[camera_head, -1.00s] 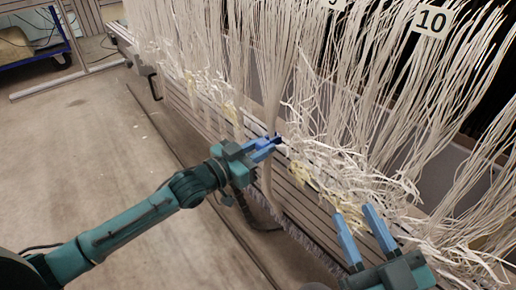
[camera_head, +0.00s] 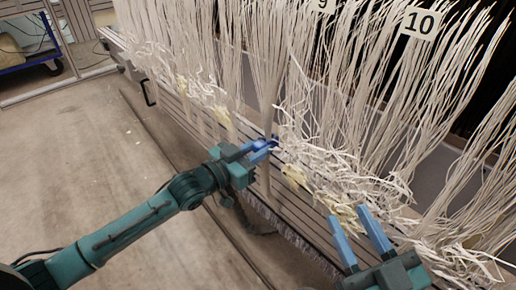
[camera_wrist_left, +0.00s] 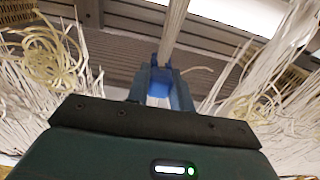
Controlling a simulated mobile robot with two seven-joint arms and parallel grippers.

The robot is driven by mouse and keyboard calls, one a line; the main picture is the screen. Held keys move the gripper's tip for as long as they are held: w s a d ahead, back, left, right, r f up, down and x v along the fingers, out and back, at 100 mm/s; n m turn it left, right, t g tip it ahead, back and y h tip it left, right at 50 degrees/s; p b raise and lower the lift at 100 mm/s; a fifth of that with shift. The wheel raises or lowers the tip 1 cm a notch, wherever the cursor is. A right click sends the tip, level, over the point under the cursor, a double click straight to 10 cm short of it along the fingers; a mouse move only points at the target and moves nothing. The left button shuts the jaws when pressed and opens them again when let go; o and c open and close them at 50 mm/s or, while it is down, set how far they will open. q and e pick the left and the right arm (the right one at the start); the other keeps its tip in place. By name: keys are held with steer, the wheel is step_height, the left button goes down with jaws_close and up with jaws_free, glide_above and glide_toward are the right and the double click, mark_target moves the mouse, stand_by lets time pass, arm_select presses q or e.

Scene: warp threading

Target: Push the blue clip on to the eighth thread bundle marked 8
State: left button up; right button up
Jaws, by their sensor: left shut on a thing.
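My left gripper (camera_head: 266,145) is shut on the small dark blue clip (camera_head: 273,141), which its fingers partly hide. The clip is at a gathered, pale, upright thread bundle (camera_head: 268,90). In the left wrist view the clip (camera_wrist_left: 160,83) sits between the fingertips, with the bundle (camera_wrist_left: 173,28) running up right behind it. The clip seems to meet the bundle, but I cannot tell whether it is around it. No number 8 is legible in view. My right gripper (camera_head: 348,214) is open and empty at the lower right.
A card marked 10 (camera_head: 419,22) and a partly cut-off card marked 9 (camera_head: 325,5) hang among the threads to the right. Loose thread ends (camera_head: 340,165) lie tangled along the slatted beam. The floor (camera_head: 80,150) at left is clear. A blue cart (camera_head: 38,66) stands far left.

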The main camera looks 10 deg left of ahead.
arm_select(q)
steer(key=shift+w+d+p, duration=0.1)
steer(key=shift+p, duration=0.5)
stand_by(0.9)
steer(key=o, duration=0.9)
steer(key=shift+o, duration=0.4)
steer(key=o, duration=0.3)
steer(key=shift+p+v, duration=1)
steer(key=shift+v, duration=0.65)
steer(key=shift+p+v, duration=1.4)
steer(key=shift+v, duration=1.45)
